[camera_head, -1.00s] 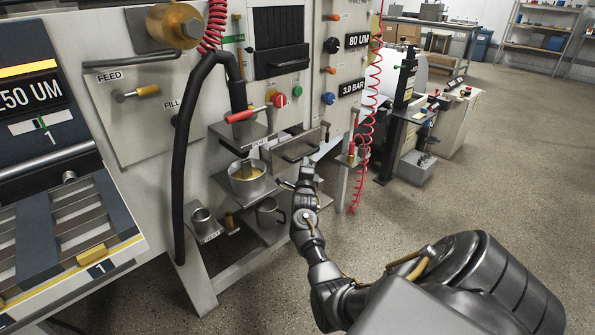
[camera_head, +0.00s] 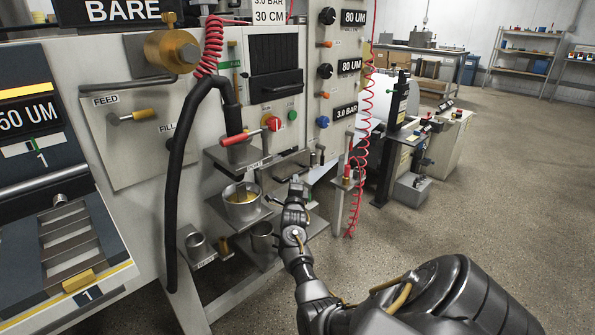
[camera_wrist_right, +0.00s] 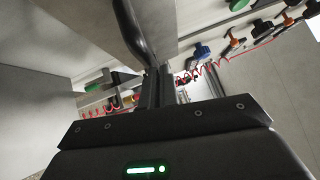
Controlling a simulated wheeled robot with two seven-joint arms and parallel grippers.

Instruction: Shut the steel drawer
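The steel drawer (camera_head: 287,165) is a grey box low on the front of the coating machine, right of the small shelf with the red-handled lever. My right gripper (camera_head: 297,184) is right at its front, and partly hides it. I cannot tell whether they touch or how far the drawer still stands out. In the right wrist view, the two dark fingers (camera_wrist_right: 159,88) are close together with nothing seen between them. My left gripper is not in view.
A steel pot (camera_head: 242,203) with yellowish contents stands on a shelf left of my right arm. Smaller cups (camera_head: 197,244) stand lower. A black hose (camera_head: 181,170) hangs at the left, and a coiled red hose (camera_head: 362,150) hangs right of my gripper. Open floor lies to the right.

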